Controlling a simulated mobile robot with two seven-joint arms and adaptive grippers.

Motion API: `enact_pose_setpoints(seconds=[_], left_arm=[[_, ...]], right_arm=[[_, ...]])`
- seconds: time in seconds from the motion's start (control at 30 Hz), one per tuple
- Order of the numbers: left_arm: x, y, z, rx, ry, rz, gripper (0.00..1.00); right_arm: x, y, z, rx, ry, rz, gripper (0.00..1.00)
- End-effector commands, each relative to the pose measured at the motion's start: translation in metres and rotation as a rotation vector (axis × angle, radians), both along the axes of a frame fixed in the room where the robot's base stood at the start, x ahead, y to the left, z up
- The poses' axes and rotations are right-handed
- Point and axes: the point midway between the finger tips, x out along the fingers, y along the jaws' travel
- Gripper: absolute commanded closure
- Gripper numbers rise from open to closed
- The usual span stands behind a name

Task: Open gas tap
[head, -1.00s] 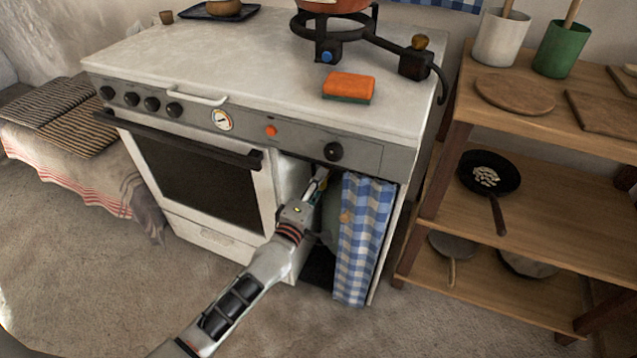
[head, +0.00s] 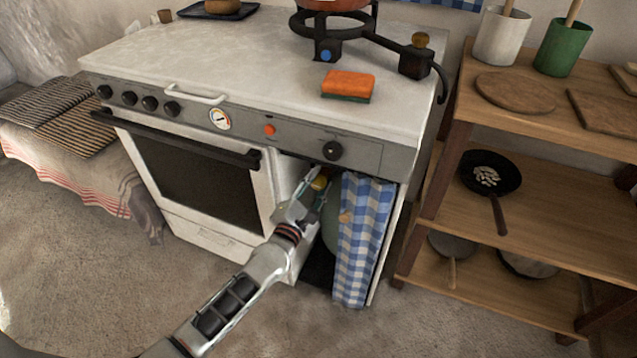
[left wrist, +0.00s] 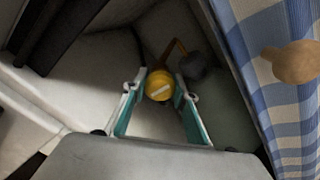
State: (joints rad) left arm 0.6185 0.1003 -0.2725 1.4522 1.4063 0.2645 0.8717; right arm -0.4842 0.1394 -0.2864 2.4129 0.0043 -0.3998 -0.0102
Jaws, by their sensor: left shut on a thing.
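The yellow gas tap knob (left wrist: 159,84), with a pale bar across its top, sits in the dim compartment at the right of the stove. It also shows in the head view (head: 320,183). My left gripper (left wrist: 160,88) is shut on the knob, with one teal-lined finger on each side. In the head view the left gripper (head: 314,184) reaches in beside the curtain. A grey-green gas bottle (head: 331,228) is partly hidden behind the curtain. A dark round fitting (left wrist: 194,66) and a brown hose (left wrist: 172,50) are beside the knob. My right gripper is out of view.
A blue checked curtain (head: 362,240) hangs close to the right of my left gripper. The white stove (head: 215,50) has its oven door (head: 207,180) at the left. A wooden shelf (head: 520,185) stands at the right. The floor in front is clear.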

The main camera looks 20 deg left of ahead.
Motion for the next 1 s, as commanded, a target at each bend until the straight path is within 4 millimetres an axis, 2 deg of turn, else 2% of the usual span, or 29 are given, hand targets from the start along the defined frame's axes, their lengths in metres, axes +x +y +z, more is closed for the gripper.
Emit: enact_pose_setpoints(seconds=[0.27, 0.73, 0.77, 0.8, 0.83, 1.0], left_arm=[[-0.0003, -0.0003, -0.0008, -0.077, 0.003, -0.001, 0.94], [-0.0002, -0.0003, -0.0004, -0.091, 0.004, -0.001, 0.94], [-0.0002, -0.0004, -0.0003, -0.091, 0.004, -0.001, 0.70], [-0.0002, -0.0003, -0.0004, -0.091, 0.004, -0.001, 0.60], [-0.0002, -0.0003, -0.0004, -0.091, 0.004, -0.001, 0.55], [-0.0001, -0.0002, -0.0002, -0.090, 0.003, 0.000, 0.55]], right_arm=[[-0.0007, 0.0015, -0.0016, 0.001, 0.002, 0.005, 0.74], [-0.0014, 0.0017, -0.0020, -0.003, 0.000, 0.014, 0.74], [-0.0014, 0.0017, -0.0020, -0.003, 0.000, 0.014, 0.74], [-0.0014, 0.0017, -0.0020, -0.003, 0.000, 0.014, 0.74], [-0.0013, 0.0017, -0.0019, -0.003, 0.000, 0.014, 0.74], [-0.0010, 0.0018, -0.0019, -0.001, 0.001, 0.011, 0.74]])
